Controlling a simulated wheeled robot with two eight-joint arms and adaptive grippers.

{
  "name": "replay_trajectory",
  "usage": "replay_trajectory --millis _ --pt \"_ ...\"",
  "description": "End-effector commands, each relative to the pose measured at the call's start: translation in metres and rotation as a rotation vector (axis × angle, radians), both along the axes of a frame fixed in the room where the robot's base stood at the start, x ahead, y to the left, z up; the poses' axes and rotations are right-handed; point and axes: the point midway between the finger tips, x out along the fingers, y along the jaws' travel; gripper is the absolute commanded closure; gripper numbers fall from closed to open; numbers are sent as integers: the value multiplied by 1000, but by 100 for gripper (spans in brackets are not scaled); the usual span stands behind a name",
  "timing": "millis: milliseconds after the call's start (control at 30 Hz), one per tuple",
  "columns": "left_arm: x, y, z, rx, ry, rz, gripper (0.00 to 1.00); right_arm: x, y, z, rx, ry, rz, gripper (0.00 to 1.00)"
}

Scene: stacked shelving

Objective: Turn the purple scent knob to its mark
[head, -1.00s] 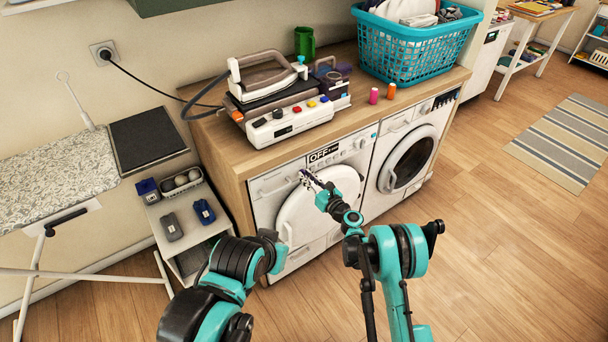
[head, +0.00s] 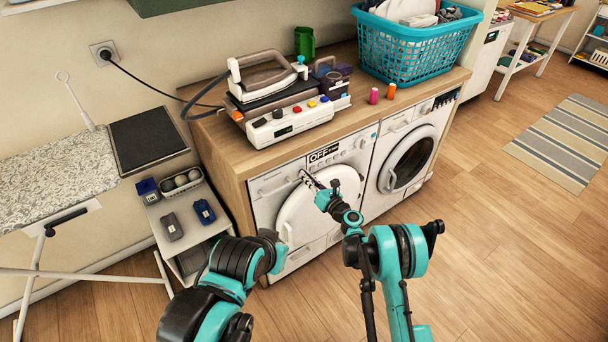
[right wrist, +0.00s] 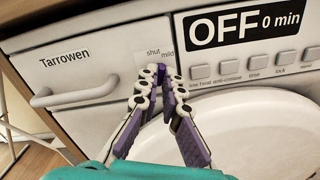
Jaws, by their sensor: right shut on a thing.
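The washing machine (head: 268,188) at the left under the wooden counter has a white control panel (right wrist: 110,38). In the right wrist view, a small label (right wrist: 160,53) on it reads "shut" and "mild". My right gripper (right wrist: 161,76) has white fingers with purple pads, its tips closed together at the panel just below this label. The purple scent knob itself cannot be made out; the fingertips cover that spot. In the head view my right gripper (head: 303,174) reaches the panel left of the display. My left arm is low at the front; its fingers do not show.
The display (right wrist: 246,23) reads "OFF 0 min", with a row of square buttons (right wrist: 228,68) below it. A drawer handle (right wrist: 75,93) sticks out left of my fingers. The round door (right wrist: 245,125) bulges below. An iron station (head: 285,105) stands on the counter above.

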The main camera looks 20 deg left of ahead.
Motion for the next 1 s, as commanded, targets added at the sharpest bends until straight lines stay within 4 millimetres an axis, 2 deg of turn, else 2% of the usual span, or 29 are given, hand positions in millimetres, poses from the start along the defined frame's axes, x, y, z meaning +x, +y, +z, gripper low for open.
replay_trajectory --millis 167,400,767,833,1000 --pt "0 0 0 0 0 0 100 0 0 0 17 22 0 100" --pt "0 0 0 0 0 0 100 0 0 0 164 210 0 100" --pt "0 0 0 0 0 0 100 0 0 0 208 267 -1 100" --pt "0 0 0 0 0 0 100 0 0 0 224 288 -1 84" --pt "0 0 0 0 0 0 100 0 0 0 223 286 0 83"
